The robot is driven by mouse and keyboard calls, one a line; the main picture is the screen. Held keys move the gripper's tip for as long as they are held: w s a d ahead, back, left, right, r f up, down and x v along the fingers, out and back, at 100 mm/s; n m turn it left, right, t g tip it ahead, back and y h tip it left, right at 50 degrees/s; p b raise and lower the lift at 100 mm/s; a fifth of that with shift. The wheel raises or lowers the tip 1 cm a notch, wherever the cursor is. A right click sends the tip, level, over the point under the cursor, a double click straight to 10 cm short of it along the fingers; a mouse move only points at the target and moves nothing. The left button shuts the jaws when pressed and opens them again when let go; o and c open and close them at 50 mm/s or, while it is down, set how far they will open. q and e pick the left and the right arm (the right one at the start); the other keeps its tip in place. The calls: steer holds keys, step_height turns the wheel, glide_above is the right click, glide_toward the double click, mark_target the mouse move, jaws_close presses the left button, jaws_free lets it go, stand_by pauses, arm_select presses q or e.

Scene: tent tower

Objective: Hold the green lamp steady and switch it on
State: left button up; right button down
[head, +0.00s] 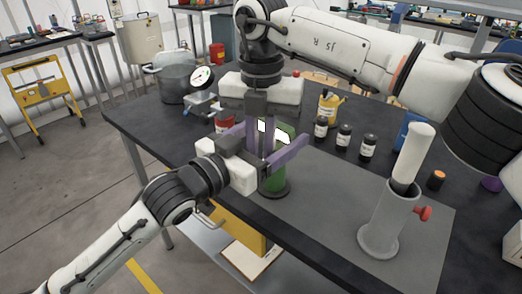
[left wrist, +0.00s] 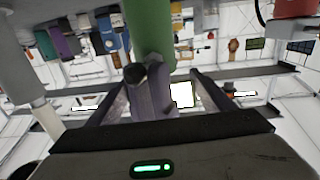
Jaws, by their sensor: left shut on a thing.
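The green lamp (head: 276,180) stands upright on a dark round base on the grey mat. My left gripper (head: 279,132) reaches in from the left and is shut on the lamp's upper part, with a purple finger on each side. In the left wrist view the lamp's green body (left wrist: 150,28) rises from between the fingers. My right gripper (head: 257,112) points down from above, close over the lamp's top. Its fingertips are largely hidden among the left fingers, so their opening is unclear. The lamp's switch is not clearly visible, and I cannot tell whether the lamp is lit.
A grey cylinder with a red knob (head: 378,238) stands front right on the mat (head: 320,215). Several dark jars (head: 343,136) and a yellow bottle (head: 328,106) stand behind. A pressure gauge (head: 201,78) and a pot (head: 176,83) are back left. The mat between lamp and cylinder is clear.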

steer(key=shift+d+n, duration=0.15)
steer(key=shift+n, duration=0.45)
steer(key=c, duration=2)
jaws_free()
step_height(320, 180, up, 12)
steer(key=shift+r, duration=0.1)
